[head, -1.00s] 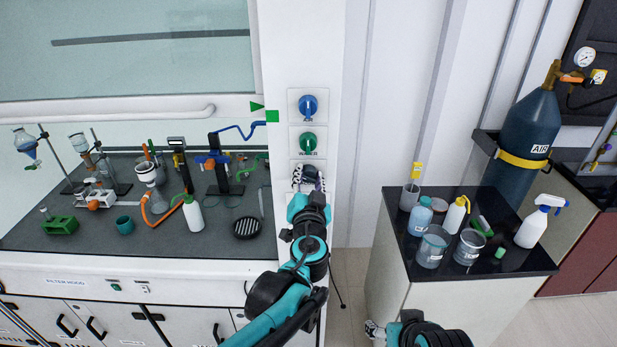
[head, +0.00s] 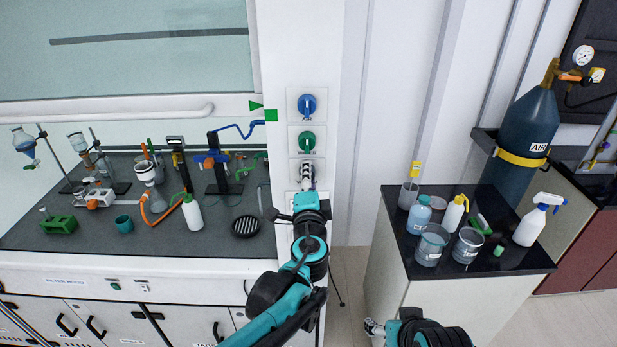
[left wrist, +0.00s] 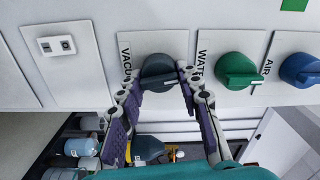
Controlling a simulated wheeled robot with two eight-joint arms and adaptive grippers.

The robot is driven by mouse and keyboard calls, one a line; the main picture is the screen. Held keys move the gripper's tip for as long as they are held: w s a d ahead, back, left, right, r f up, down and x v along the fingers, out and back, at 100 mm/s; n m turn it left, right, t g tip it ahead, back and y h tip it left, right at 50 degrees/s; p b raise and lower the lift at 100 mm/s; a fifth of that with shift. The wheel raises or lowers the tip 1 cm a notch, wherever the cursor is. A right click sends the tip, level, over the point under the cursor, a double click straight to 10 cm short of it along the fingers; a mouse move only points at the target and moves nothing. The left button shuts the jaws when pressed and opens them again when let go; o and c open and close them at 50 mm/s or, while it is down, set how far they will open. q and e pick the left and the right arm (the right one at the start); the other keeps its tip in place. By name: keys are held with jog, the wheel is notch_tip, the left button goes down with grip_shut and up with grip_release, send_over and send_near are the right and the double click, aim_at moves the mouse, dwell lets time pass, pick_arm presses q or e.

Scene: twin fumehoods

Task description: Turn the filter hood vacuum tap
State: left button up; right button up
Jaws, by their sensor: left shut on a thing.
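The vacuum tap is a dark grey knob (left wrist: 158,72) on a white plate labelled VACUUM in the left wrist view. In the head view it is hidden behind my left gripper (head: 307,176), at the bottom of the column of taps. In the left wrist view the two purple-padded fingers of my left gripper (left wrist: 163,84) reach to either side of the knob and are shut on it. Only a small part of my right gripper (head: 372,327) shows at the bottom of the head view; its jaw state is unclear.
The green water tap (head: 307,140) and blue air tap (head: 307,104) are above the vacuum tap. The fume hood bench (head: 90,235) with glassware is on the left. A black-topped counter (head: 440,268) with bottles and beakers stands right, before a gas cylinder (head: 530,125).

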pick_arm(q)
jog(key=shift+m, duration=1.1)
jog(key=o, duration=1.2)
jog(key=shift+c, duration=0.2)
jog(key=s, duration=1.2)
jog(key=shift+f, duration=0.1)
